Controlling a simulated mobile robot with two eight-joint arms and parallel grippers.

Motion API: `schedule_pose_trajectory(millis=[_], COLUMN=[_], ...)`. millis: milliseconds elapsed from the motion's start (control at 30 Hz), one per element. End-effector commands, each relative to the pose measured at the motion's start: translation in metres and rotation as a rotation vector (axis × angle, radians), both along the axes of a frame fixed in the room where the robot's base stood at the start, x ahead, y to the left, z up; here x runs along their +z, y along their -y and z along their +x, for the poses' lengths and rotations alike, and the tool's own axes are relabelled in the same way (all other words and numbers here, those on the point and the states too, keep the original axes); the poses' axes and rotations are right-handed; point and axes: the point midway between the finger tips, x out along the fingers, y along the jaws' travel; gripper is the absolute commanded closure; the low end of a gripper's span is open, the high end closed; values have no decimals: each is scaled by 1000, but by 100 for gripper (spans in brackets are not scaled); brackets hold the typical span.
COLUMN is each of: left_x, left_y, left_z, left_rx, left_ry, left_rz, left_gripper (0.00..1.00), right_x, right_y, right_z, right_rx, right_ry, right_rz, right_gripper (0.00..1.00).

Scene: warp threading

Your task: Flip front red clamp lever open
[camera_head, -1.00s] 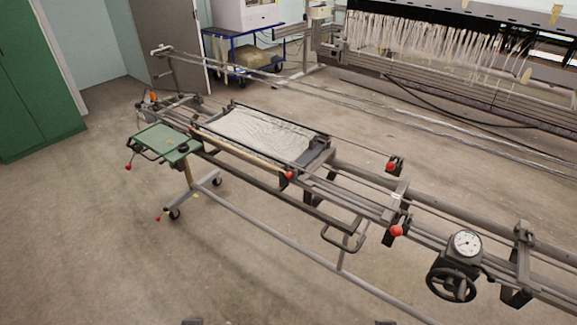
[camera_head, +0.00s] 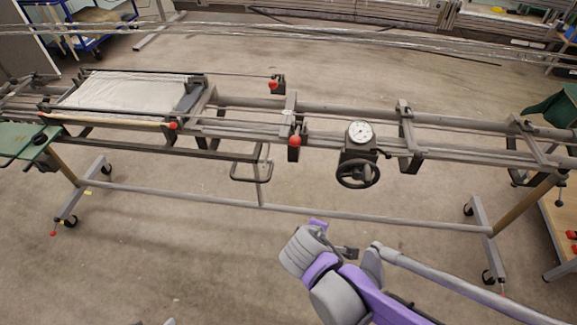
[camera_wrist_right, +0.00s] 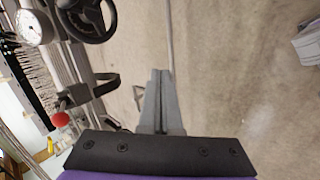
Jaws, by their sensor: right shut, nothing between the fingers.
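The front red clamp lever shows its red ball knob (camera_head: 295,141) on the front rail, left of the dial gauge. A red knob (camera_wrist_right: 60,119), probably the same one, is at the lower left of the right wrist view. My right arm (camera_head: 345,285), purple and grey, reaches in from the lower right, in front of the frame and well short of the knob. My right gripper (camera_wrist_right: 160,72) is shut and empty over bare floor, apart from the knob.
The dial gauge (camera_head: 360,133) and black handwheel (camera_head: 357,173) are close right of the knob. Other red knobs are at the back rail (camera_head: 274,85) and left (camera_head: 173,125). A U-shaped handle (camera_head: 251,171) hangs below. The floor in front is clear.

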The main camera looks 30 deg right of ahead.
Motion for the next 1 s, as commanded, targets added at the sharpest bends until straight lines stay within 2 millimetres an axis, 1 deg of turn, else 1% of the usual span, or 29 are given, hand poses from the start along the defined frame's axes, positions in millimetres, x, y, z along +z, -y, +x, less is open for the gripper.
schedule_pose_trajectory(millis=[33,133,267,367,433,500,600,700,800,900,1000], left_x=[-18,-38,-64,-85,-100,-113,-129,-139,-145,-146,-146], left_y=[0,0,0,0,0,0,0,0,0,0,0], left_z=[-2,-3,-4,-4,-3,-2,-1,0,0,1,0], left_rx=[0,0,0,0,0,0,0,0,0,0,0], left_ry=[-6,-12,-20,-28,-33,-37,-43,-46,-48,-49,-49], left_rz=[0,0,0,0,0,0,0,0,0,0,0], left_gripper=[25,25,25,25,25,25,25,25,25,25,25], right_x=[-14,-19,-21,-21,-20,-19,-17,-15,-12,-10,-9], right_y=[5,15,19,12,4,-8,-25,-41,-51,-56,-57], right_z=[10,30,57,78,90,101,111,117,120,120,120], right_rx=[70,197,337,423,467,496,519,522,519,516,514], right_ry=[-27,-78,-146,-198,-232,-264,-301,-326,-342,-349,-351], right_rz=[-113,-354,-669,-914,-1082,-1236,-1424,-1562,-1647,-1687,-1695], right_gripper=[100,100,100,100,100,100,100,100,100,100,100])
